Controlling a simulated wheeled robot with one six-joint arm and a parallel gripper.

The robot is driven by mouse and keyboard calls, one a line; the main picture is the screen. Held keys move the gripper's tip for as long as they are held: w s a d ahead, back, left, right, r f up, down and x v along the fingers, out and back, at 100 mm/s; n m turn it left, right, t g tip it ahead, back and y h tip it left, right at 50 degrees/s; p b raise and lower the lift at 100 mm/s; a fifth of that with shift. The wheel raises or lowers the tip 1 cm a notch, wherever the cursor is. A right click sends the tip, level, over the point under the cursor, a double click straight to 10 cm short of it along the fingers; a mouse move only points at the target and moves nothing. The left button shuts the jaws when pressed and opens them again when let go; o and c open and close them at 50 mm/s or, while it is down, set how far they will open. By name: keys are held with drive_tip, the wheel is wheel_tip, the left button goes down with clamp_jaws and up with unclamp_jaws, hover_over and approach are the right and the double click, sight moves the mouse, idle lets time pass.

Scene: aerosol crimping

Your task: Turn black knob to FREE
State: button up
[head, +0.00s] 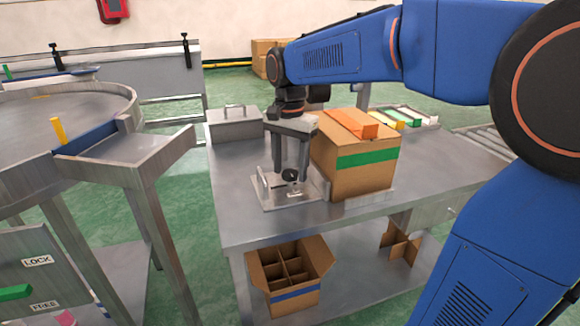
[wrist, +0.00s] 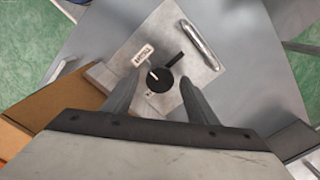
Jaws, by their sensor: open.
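The black knob (wrist: 161,82) is round with a short white mark on its upper left side in the wrist view. It sits on a light metal plate (wrist: 205,77); in the head view the knob (head: 290,174) shows small on the plate (head: 268,201). My gripper (wrist: 158,86) is open, pointing down, with one finger on each side of the knob. I see gaps between fingers and knob in the wrist view. A white label (wrist: 142,54) lies above left of the knob, too small to read. A second label below the knob is mostly hidden.
A metal bar handle (wrist: 200,45) and a short black bar (wrist: 175,60) are on the plate near the knob. A cardboard box (head: 362,178) stands close right of my gripper. A grey metal box (head: 234,127) is behind left. The table's (head: 228,190) front left is clear.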

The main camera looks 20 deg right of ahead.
drive_tip(key=shift+c, duration=0.3)
drive_tip(key=c, duration=1)
drive_tip(key=shift+n, duration=0.3)
drive_tip(key=n, duration=0.3)
drive_tip(key=shift+n, duration=0.4)
drive_tip(key=n, duration=0.4)
drive_tip(key=shift+n, duration=0.3)
drive_tip(key=n, duration=0.8)
drive_tip(key=shift+n, duration=0.6)
